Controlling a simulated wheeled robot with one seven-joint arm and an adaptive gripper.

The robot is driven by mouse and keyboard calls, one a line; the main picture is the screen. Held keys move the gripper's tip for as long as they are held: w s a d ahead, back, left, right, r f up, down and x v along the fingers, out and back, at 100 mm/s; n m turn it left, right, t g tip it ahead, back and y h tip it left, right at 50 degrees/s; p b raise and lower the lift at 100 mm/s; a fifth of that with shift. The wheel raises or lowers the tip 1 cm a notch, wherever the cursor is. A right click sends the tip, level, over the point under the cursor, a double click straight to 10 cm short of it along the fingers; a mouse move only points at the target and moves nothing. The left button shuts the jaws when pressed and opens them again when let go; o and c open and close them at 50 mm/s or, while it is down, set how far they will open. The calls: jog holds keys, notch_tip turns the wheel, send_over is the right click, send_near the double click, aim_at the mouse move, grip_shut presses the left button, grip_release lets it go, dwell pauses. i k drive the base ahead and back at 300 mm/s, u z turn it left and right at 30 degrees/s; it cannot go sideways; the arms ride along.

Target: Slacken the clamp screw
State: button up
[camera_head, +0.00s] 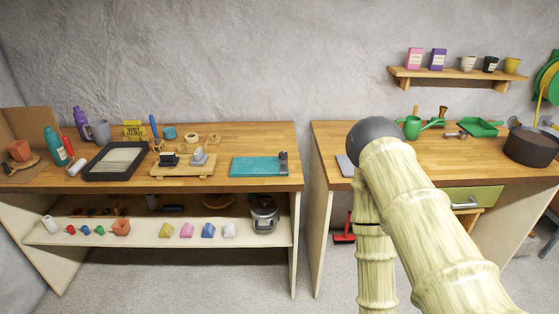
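No clamp screw can be made out for certain. A small dark upright fitting (283,162) stands at the right end of a teal board (256,167) on the left bench; it may be a clamp, but it is too small to tell. Small grey and black pieces (198,157) on a wooden board (178,172) beside it are also unclear. My pale ribbed arm rises at the right of the picture, bends at a dark rounded joint and runs down again. My gripper is not in view.
The left bench (225,140) also holds a black tray (88,174), bottles and a mug. My arm hides part of the right bench.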

aim_at(282, 156)
jog(key=u, duration=0.7)
jog(key=i, duration=1)
jog(key=z, duration=0.2)
